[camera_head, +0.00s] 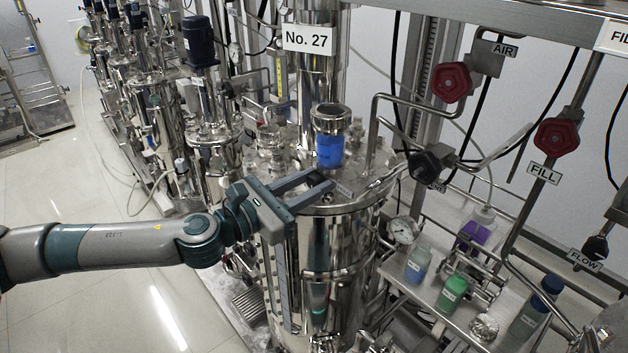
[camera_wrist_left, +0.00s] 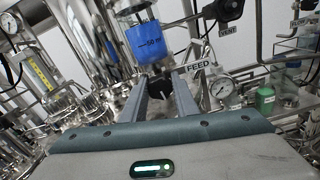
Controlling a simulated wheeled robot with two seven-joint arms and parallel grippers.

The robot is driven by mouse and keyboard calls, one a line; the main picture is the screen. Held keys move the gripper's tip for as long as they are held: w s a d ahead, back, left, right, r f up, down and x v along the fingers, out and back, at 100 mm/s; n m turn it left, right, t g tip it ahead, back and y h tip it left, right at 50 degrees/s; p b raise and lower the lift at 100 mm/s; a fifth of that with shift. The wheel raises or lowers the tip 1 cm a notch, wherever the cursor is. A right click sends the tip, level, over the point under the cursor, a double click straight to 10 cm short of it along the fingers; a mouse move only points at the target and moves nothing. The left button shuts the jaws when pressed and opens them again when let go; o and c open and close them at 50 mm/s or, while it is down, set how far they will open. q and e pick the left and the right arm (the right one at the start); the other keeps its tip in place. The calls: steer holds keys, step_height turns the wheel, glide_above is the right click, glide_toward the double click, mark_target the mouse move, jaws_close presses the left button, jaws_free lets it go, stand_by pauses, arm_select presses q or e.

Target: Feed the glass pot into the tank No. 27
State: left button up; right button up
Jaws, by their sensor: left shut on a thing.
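The glass pot (camera_head: 329,121) holds blue liquid and stands upright on top of the steel tank No. 27 (camera_head: 350,240). In the left wrist view the blue-filled pot (camera_wrist_left: 145,42) shows a "50" mark and is just beyond the fingertips. My left gripper (camera_head: 326,186) reaches in below and in front of the pot, by the FEED label (camera_wrist_left: 198,66). It is shut on a dark handle (camera_wrist_left: 161,84) under the pot, partly hidden by the fingers. The No. 27 sign (camera_head: 307,40) is on the column behind. My right gripper is not in view.
A shelf (camera_head: 455,322) at right holds several bottles, among them a green one (camera_head: 453,291). A gauge (camera_head: 402,231) and red AIR (camera_head: 452,82) and FILL (camera_head: 556,136) valve knobs stand right of the tank. Pipes crowd the tank top. The floor (camera_head: 110,280) at left is clear.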

arm_select(q)
steer(key=n+p, duration=0.1)
steer(key=n, duration=0.4)
steer(key=shift+p, duration=0.3)
steer(key=shift+n, duration=0.3)
steer(key=o, duration=0.8)
steer(key=shift+a, duration=0.15)
steer(key=shift+s+a+f+b, duration=0.1)
steer(key=shift+s+a+b, duration=0.2)
steer(key=shift+s+a, duration=0.1)
steer(key=b+v, duration=0.5)
steer(key=v, duration=1.1)
